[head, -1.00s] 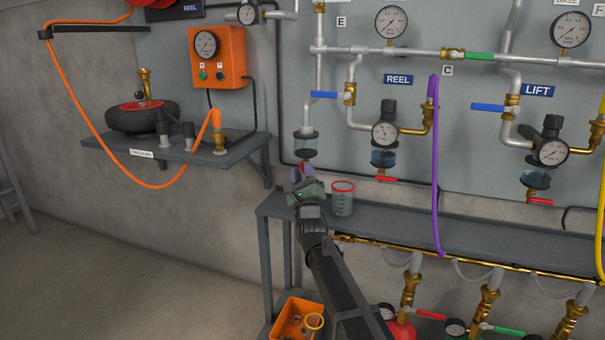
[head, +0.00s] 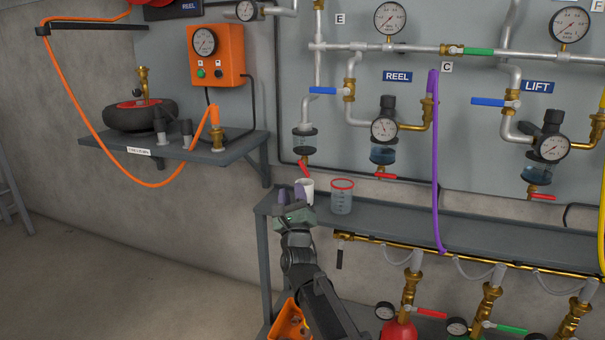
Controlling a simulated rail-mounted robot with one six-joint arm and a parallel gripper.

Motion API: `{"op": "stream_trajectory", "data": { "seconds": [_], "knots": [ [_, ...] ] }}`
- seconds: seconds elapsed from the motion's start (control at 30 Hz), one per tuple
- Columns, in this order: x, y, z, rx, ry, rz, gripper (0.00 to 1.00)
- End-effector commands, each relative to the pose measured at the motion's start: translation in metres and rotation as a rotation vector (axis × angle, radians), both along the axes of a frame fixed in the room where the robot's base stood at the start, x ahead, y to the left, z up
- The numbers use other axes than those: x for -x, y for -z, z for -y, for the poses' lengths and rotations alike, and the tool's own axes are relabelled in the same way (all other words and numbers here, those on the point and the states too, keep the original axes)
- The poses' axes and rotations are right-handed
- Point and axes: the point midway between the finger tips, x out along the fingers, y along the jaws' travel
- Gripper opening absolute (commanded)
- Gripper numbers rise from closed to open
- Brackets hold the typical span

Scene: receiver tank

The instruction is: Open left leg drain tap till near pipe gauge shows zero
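The left leg drain tap has a red handle (head: 304,169), slanting down to the right below the clear bowl (head: 304,141) of the leftmost leg. My gripper (head: 291,194) is below and slightly left of the handle, apart from it, with its two purple fingers spread and seemingly nothing between them.
A clear beaker with a red rim (head: 342,197) stands on the grey shelf (head: 395,222) right of the cup. Other red drain handles (head: 386,176) and (head: 541,197) are further right. A purple hose (head: 435,160) hangs across the shelf. An orange bin (head: 288,322) is below.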

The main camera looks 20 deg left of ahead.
Motion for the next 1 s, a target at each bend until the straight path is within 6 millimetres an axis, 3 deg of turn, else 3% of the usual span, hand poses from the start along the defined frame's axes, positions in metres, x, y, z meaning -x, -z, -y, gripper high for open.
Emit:
{"op": "stream_trajectory", "data": {
  "seconds": [0.03, 0.07, 0.3, 0.57, 1.0],
  "knots": [
    [0.008, -0.029, -0.004, -0.029, 0.017, -0.05, 0.36],
    [0.011, -0.03, -0.004, -0.041, 0.038, -0.086, 0.36],
    [0.007, 0.003, 0.008, 0.057, 0.22, -0.277, 0.36],
    [-0.001, 0.0, 0.006, 0.095, 0.239, -0.265, 0.36],
    [-0.086, -0.031, -0.011, 0.094, 0.24, -0.264, 0.36]
  ]
}}
